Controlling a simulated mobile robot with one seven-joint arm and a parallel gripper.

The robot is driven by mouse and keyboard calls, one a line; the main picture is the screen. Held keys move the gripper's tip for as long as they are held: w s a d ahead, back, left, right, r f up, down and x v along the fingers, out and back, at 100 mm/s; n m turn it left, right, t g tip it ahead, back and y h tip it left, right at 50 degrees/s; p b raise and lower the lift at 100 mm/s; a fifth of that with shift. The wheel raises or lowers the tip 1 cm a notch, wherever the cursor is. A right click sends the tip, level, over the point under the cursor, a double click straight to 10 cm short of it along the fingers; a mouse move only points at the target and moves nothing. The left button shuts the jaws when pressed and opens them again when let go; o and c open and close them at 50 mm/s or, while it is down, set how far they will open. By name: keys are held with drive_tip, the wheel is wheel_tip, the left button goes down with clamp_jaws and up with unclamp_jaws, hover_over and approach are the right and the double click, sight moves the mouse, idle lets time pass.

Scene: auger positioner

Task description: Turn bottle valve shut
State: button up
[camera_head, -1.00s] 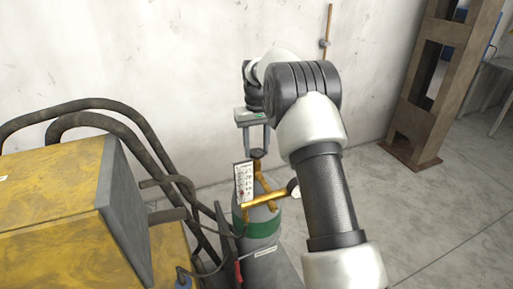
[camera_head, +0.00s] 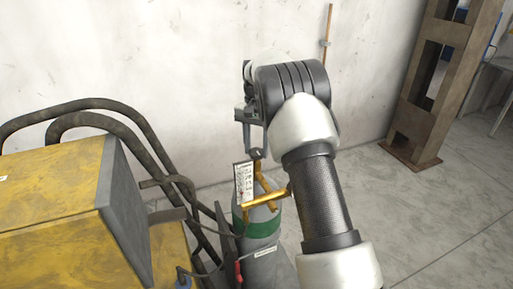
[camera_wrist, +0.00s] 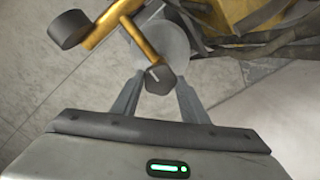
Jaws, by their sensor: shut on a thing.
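The gas bottle (camera_head: 262,228) is grey with a green band and stands upright beside the yellow machine. A brass regulator (camera_head: 264,199) with a small white scale plate (camera_head: 244,183) sits on its top. The dark valve knob (camera_head: 256,154) is at the top of the brass stem; in the wrist view the knob (camera_wrist: 160,79) is dark and faceted. My gripper (camera_head: 255,150) comes down on the knob from above. In the wrist view its two fingers (camera_wrist: 157,88) are shut on the knob, one on each side. The arm hides part of the gripper.
A yellow machine (camera_head: 50,200) with thick dark hoses (camera_head: 95,108) stands at the left, close to the bottle. A brown steel frame (camera_head: 432,80) stands at the right. The pale wall (camera_head: 150,50) is behind the bottle. Floor (camera_head: 440,210) at the right is clear.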

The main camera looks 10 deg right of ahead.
sight(257, 150)
drive_tip(key=shift+w+r, duration=0.1)
idle(0.4)
drive_tip(key=o, duration=1)
drive_tip(key=shift+r, duration=8.65)
